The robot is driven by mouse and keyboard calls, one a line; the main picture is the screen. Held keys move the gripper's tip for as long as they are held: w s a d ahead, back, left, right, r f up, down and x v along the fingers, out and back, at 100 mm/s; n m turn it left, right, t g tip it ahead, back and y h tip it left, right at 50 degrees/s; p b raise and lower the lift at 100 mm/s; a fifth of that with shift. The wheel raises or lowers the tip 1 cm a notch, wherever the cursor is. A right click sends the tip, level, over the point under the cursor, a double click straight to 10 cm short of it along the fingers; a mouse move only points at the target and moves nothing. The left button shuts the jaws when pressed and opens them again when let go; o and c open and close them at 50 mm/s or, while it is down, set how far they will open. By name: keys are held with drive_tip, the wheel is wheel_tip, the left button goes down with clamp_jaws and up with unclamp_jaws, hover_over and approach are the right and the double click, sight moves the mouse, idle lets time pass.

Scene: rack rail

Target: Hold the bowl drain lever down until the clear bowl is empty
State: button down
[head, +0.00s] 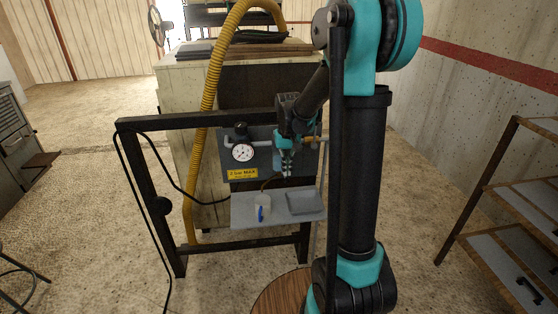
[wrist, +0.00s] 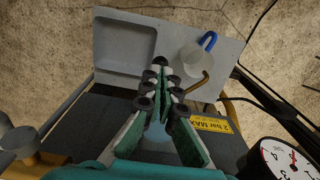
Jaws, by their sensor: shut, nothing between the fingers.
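My gripper (head: 287,173) is in front of the dark panel, above the grey shelf. In the wrist view its fingers (wrist: 163,84) are together with nothing held between them. A pale bluish translucent part (wrist: 156,133) shows between the finger linkages; it may be the clear bowl, and its liquid level cannot be read. The drain lever cannot be made out; my gripper covers that area. A thin brass-coloured tube (wrist: 202,84) bends from near the fingers toward a whitish cup (wrist: 196,60) with a blue handle (wrist: 208,40). The cup (head: 262,203) stands on the shelf.
A grey tray (head: 305,203) sits on the shelf (head: 240,213) right of the cup. A round gauge (head: 243,152) and a yellow "2 bar MAX" label (head: 242,174) are on the panel. A yellow hose (head: 208,90) runs behind the black frame (head: 150,190). A shelf rack (head: 490,185) stands at right.

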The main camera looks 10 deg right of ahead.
drive_tip(key=shift+f, duration=0.15)
drive_tip(key=shift+f, duration=2.15)
idle(2.3)
wheel_tip(320, 180, up, 8)
drive_tip(key=shift+f, duration=0.15)
drive_tip(key=s+d+f+t, duration=0.2)
drive_tip(key=s+f, duration=0.1)
drive_tip(key=s, duration=0.8)
drive_tip(key=s+d+f+t, duration=0.2)
drive_tip(key=s+f, duration=0.2)
drive_tip(key=s, duration=0.7)
